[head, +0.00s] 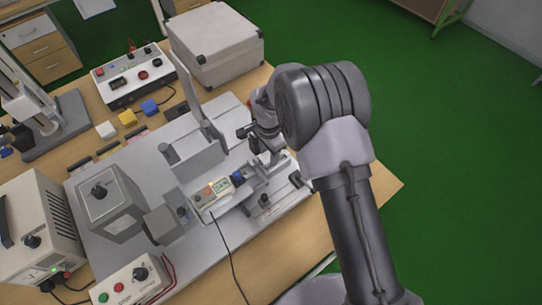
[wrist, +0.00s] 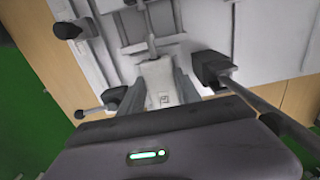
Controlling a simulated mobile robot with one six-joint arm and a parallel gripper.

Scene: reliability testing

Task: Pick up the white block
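The white block (head: 106,130) is small and lies on the wooden bench at the left in the head view, beside a yellow block (head: 128,117) and a blue block (head: 150,107). My gripper (head: 251,140) is well to the right of it, above the grey test fixture, pointing down. In the wrist view my gripper (wrist: 160,75) shows two grey fingers standing apart. A pale piece with a small square mark (wrist: 163,98) shows in the gap between them, seemingly part of the fixture below. I cannot make out the white block in the wrist view.
The fixture's grey base plate (head: 95,185) fills the bench middle, with an upright panel (head: 190,85) between my gripper and the blocks. A control box (head: 133,76) and a grey case (head: 215,45) stand behind. A dark-tipped lever (wrist: 210,68) is close to my gripper.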

